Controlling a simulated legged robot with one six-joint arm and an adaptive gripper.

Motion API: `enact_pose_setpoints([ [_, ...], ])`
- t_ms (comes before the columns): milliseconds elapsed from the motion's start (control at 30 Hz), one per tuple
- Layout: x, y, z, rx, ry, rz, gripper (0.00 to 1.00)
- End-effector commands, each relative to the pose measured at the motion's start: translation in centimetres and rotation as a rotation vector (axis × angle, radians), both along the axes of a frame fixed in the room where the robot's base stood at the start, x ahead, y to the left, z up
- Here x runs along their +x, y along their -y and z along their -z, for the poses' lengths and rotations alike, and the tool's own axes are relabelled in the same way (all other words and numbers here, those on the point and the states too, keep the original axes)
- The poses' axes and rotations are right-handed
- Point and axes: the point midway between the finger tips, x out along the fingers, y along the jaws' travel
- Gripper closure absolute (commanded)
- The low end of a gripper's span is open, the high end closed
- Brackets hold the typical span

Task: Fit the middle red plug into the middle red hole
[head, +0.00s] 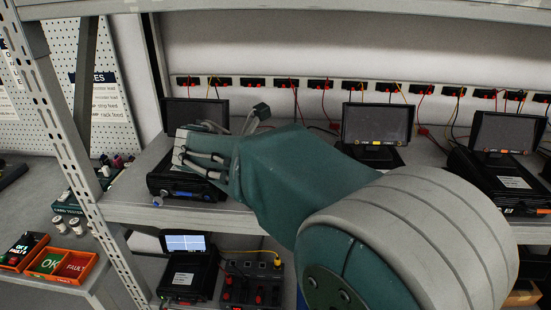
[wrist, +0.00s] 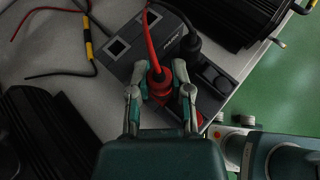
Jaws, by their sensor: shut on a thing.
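My gripper (wrist: 161,98) is shut on a red plug (wrist: 158,74) in the wrist view, one finger on each side of it. A red cable rises from the plug toward the top of the picture. The plug is over a dark grey block (wrist: 130,69) with square openings; I cannot tell whether it is seated in it. The middle red hole cannot be made out, as the plug and fingers cover that part of the block. In the head view my gripper (head: 183,157) is above the left device on the shelf, and the plug is hidden there.
A black plug (wrist: 187,45) with a thick cable is beside the red one. Dark finned units flank the block.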

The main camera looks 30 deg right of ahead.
Motion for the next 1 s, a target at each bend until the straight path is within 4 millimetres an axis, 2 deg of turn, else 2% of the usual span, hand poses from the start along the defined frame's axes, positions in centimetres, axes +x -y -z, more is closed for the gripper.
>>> enact_pose_setpoints([
  [1000, 0.01, -0.01, 0.87, 0.000, 0.000, 0.000, 1.00],
])
